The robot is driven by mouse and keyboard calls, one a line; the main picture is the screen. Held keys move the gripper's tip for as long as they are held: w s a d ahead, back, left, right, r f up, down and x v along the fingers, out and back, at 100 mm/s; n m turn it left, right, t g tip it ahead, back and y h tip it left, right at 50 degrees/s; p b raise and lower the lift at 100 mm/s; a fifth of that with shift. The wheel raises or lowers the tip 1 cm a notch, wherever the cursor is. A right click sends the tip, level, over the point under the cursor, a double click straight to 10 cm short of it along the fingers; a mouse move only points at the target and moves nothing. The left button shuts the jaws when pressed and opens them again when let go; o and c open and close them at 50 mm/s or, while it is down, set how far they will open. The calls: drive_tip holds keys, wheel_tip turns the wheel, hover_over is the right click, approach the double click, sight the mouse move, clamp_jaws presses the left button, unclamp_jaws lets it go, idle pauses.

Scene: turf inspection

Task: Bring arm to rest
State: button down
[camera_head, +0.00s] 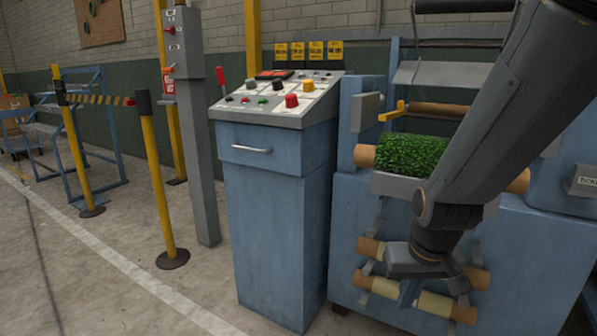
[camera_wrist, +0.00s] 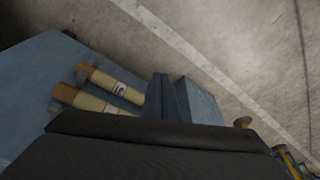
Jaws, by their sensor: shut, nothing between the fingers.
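My arm reaches down from the upper right in the head view, in front of a blue machine (camera_head: 350,250). My gripper (camera_head: 410,293) points down beside the machine's front, near the cardboard-cored rolls (camera_head: 435,303) on its lower brackets. The fingers are small and partly blend with the machine, and they look shut and empty. In the wrist view a dark part of mine fills the bottom, and the rolls (camera_wrist: 105,88) show at left. I cannot tell whether the gripper touches the machine.
A blue control console (camera_head: 270,220) with coloured knobs stands left of the machine. A green turf roll (camera_head: 412,155) lies on the machine behind my arm. A yellow post (camera_head: 158,185) and a grey pillar (camera_head: 192,130) stand further left.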

drive_tip(key=s+a+r+n+g, duration=0.1)
drive_tip(key=s+a+n+g, duration=0.15)
drive_tip(key=s+a, duration=0.6)
drive_tip(key=s+a+r+n+g, duration=0.15)
drive_tip(key=s+a+n, duration=0.3)
drive_tip(key=a, duration=0.65)
drive_tip(key=s+d+r+m+p, duration=0.1)
drive_tip(key=d+r+m+p, duration=0.2)
drive_tip(key=d+r+p, duration=0.5)
drive_tip(key=s+d+r+m+t+p, duration=0.1)
drive_tip(key=d+r+m+p, duration=0.2)
drive_tip(key=d+r+p, duration=0.5)
wheel_tip(320, 180, up, 6)
drive_tip(key=p, duration=0.9)
drive_tip(key=shift+d+m, duration=0.3)
